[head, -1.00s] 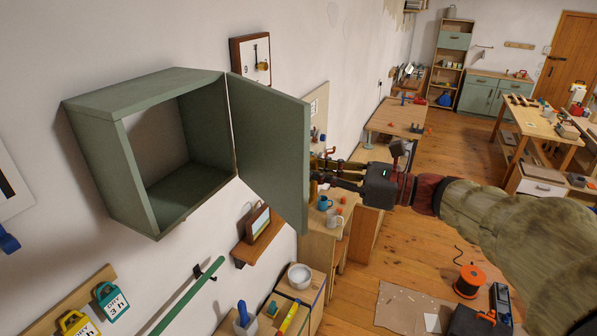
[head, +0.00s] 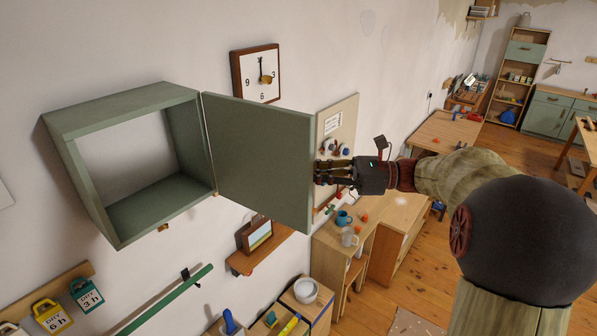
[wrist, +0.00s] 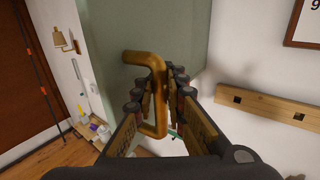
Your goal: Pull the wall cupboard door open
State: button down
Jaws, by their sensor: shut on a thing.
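The green wall cupboard (head: 85,123) hangs on the white wall with its door (head: 262,155) swung wide, hinged on the cupboard's right side. The inside is visible and looks empty. My gripper (head: 322,172) is at the door's free edge, on the far face, in the head view. The wrist view shows a brass bar handle (wrist: 157,85) on the green door panel (wrist: 150,35). My gripper (wrist: 162,100) is shut on the handle, with a finger on each side of it. In the head view the handle is hidden behind the door.
A wall clock (head: 257,75) hangs just above and behind the door. A small shelf (head: 258,248) with a picture is below it. A pegboard (head: 340,130) is beside my gripper.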

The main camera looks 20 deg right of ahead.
jog(key=shift+d+f, duration=0.1)
jog(key=shift+f, duration=0.05)
jog(key=c, duration=2.2)
grip_release()
jog(key=shift+o, duration=1.1)
jog(key=shift+s+d, duration=0.1)
jog(key=shift+d, duration=0.15)
jog(key=shift+o, duration=0.7)
jog(key=shift+a, duration=0.2)
jog(key=shift+d, duration=0.2)
jog(key=v, duration=1.1)
jog(key=shift+s+d, duration=0.15)
jog(key=shift+d, duration=0.15)
